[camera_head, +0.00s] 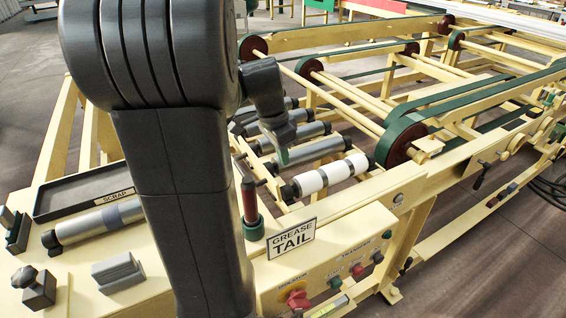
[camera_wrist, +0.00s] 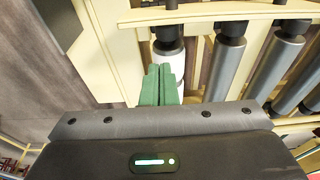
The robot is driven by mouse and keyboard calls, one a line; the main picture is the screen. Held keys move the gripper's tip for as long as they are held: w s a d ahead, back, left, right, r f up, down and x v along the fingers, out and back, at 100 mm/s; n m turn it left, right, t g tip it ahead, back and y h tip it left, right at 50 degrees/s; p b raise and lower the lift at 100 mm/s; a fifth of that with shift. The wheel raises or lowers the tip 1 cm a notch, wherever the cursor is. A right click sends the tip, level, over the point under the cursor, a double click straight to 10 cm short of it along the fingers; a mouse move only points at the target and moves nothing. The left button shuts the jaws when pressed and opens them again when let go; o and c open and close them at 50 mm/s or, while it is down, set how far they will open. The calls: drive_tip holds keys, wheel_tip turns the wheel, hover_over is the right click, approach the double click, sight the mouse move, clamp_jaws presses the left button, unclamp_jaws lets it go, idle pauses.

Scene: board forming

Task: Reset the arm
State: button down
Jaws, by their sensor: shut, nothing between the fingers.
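My gripper (camera_head: 282,152) hangs over the roller section in the head view, its green fingers pointing down above the grey rollers. In the wrist view the green fingers (camera_wrist: 160,86) are together, with nothing between them. A white roller (camera_wrist: 168,62) shows just beyond the fingertips; in the head view the white roller (camera_head: 323,177) lies to the right of the gripper, apart from it. My dark arm covers much of the left middle of the head view and hides part of the bench.
A conveyor with green belts (camera_head: 405,130) runs to the back right. The front bench holds a black scrap tray (camera_head: 62,199), a loose grey roller (camera_head: 95,222), a red-handled tool (camera_head: 250,205) and a "GREASE TAIL" sign (camera_head: 291,238). Control buttons (camera_head: 335,282) sit on the front panel.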

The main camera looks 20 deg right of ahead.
drive_tip(key=a+r, duration=0.4)
drive_tip(key=r, duration=0.2)
drive_tip(key=shift+s+r, duration=0.3)
drive_tip(key=shift+s, duration=0.15)
drive_tip(key=shift+a+x, duration=0.25)
drive_tip(key=shift+x, duration=1.3)
drive_tip(key=shift+a+x, duration=0.2)
drive_tip(key=shift+x, duration=1.4)
drive_tip(key=shift+a+x, duration=0.25)
drive_tip(key=shift+x, duration=1.3)
drive_tip(key=shift+s+f, duration=0.1)
drive_tip(key=shift+f, duration=0.05)
drive_tip(key=shift+d, duration=0.15)
